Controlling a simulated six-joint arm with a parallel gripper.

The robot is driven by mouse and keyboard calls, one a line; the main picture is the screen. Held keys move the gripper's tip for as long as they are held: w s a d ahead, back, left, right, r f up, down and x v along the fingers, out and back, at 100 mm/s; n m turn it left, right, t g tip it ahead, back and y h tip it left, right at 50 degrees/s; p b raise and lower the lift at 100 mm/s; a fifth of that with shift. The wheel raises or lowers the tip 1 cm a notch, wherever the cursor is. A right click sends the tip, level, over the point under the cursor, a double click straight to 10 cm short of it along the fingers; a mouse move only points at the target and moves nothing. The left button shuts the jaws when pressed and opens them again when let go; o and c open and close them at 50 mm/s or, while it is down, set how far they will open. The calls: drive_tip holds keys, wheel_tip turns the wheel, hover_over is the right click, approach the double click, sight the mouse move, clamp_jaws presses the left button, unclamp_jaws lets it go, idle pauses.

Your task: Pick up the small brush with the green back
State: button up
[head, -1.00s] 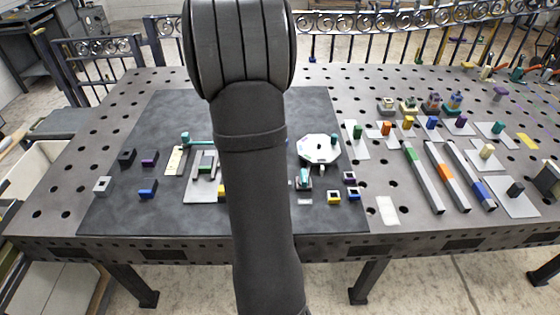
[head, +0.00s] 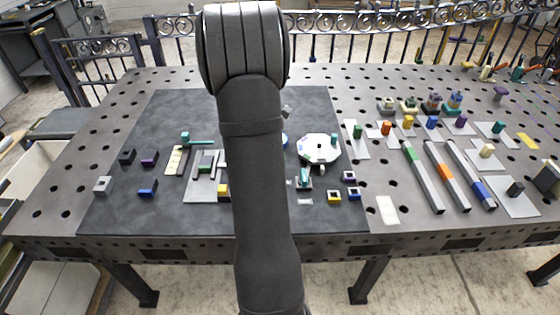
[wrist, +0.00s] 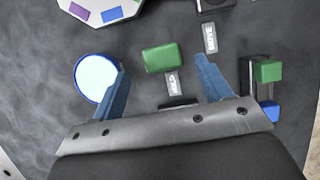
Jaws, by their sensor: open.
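In the wrist view a green block-shaped piece (wrist: 162,57) lies on the dark mat, seen from above. It fits the brush's green back, but no bristles show. My gripper (wrist: 162,65) is open, with its blue fingers on either side of this piece and apart from it. Whether the fingertips are at its height I cannot tell. A second, smaller green block (wrist: 268,71) sits on a dark holder at the right, outside the fingers. In the head view my arm hides my gripper and the green piece.
A blue-rimmed white disc (wrist: 96,78) lies close by my left finger. A white octagonal tray (wrist: 104,8) is beyond it; it also shows in the head view (head: 319,138). Small label plates (wrist: 210,38) lie near the right finger. A blue block (wrist: 269,111) is at the right.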

drive_tip(key=shift+x, duration=2.7)
drive_tip(key=shift+s+a, duration=0.1)
drive_tip(key=shift+s, duration=0.05)
drive_tip(key=c, duration=1.1)
drive_tip(key=shift+o, duration=0.2)
drive_tip(key=shift+r, duration=0.55)
wheel_tip(320, 180, up, 3)
drive_tip(key=shift+f, duration=0.1)
drive_tip(key=s+d+r, duration=0.6)
drive_tip(key=d+r, duration=0.1)
drive_tip(key=d, duration=0.3)
drive_tip(key=shift+s, duration=0.2)
drive_tip(key=shift+a, duration=0.1)
